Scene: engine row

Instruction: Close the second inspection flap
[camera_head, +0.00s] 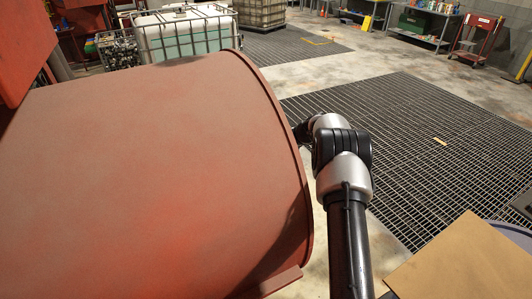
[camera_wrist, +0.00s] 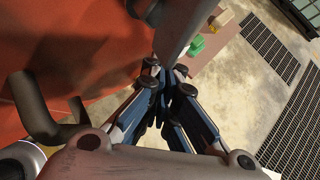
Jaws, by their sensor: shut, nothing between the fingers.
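A large red-brown curved panel (camera_head: 150,170) with a raised rim fills the left of the head view. I cannot tell whether it is a flap or an engine housing, and no flap can be singled out as the second one. In the wrist view, a red surface (camera_wrist: 70,40) fills the left, with a dark curved bar (camera_wrist: 35,108) in front of it. My gripper (camera_wrist: 165,72) is shut and empty, beside a grey rounded bar (camera_wrist: 178,28). I cannot tell whether they touch. In the head view my gripper is hidden.
A small green part (camera_wrist: 197,45) lies beyond my fingers. Dark floor grating (camera_head: 430,150) lies right of my arm. A brown board (camera_head: 460,265) is at the lower right. A caged white tank (camera_head: 185,35), a shelf (camera_head: 425,25) and a red trolley (camera_head: 475,40) stand far back.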

